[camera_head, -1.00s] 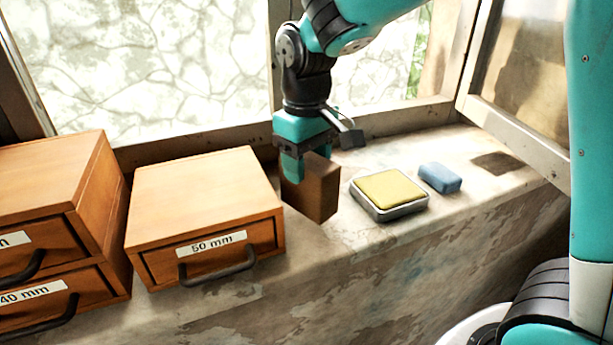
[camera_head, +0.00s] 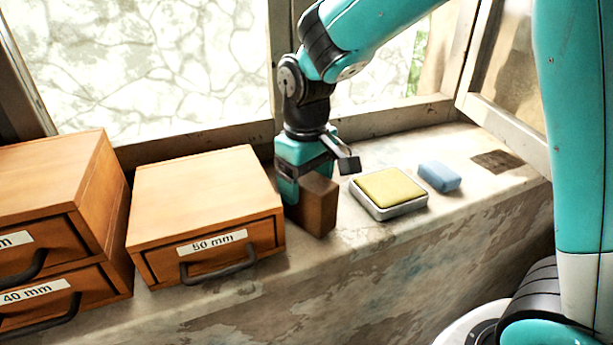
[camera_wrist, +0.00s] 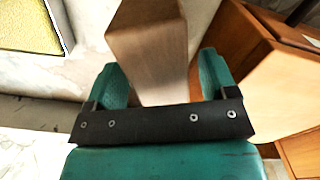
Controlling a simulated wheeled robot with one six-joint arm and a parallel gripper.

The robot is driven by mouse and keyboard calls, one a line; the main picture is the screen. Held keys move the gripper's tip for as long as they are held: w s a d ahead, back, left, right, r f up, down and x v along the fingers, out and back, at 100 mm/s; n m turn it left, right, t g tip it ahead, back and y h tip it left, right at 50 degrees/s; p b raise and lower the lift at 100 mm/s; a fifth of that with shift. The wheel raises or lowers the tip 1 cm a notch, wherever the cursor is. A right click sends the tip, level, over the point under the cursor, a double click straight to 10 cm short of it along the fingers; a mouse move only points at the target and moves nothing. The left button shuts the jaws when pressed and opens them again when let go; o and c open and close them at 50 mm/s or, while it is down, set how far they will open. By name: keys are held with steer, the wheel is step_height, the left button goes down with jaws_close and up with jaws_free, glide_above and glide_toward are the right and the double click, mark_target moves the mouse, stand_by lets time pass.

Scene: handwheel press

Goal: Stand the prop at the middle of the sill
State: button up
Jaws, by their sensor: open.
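The prop appears to be the brown wooden block (camera_head: 319,207), which stands upright on the stone sill (camera_head: 365,232), between the 50 mm drawer box and the yellow pad. My gripper (camera_head: 303,187) is at the block from above and behind, with its jaws open. In the wrist view the block (camera_wrist: 150,58) lies between the two green fingers of my gripper (camera_wrist: 163,82). A gap shows beside the left finger; contact on the right side is unclear. The block's lower end is partly hidden in both views.
A 50 mm drawer box (camera_head: 205,205) stands close left of the block, with more stacked drawers (camera_head: 55,215) farther left. A yellow pad in a grey tray (camera_head: 390,190) and a blue block (camera_head: 440,176) lie to the right. The window frame (camera_head: 395,115) rises behind.

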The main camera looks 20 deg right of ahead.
step_height(320, 180, up, 12)
steer(key=b, duration=0.2)
steer(key=s+a+f+n+y, duration=0.1)
steer(key=s+a+f+y, duration=0.1)
steer(key=s, duration=0.7)
steer(key=s+a+f+n+y, duration=0.1)
steer(key=s+f, duration=0.4)
steer(key=s, duration=0.5)
steer(key=shift+s+a+f+y, duration=0.15)
steer(key=shift+s+a+y, duration=0.1)
steer(key=shift+a+y, duration=0.35)
steer(key=shift+c, duration=0.3)
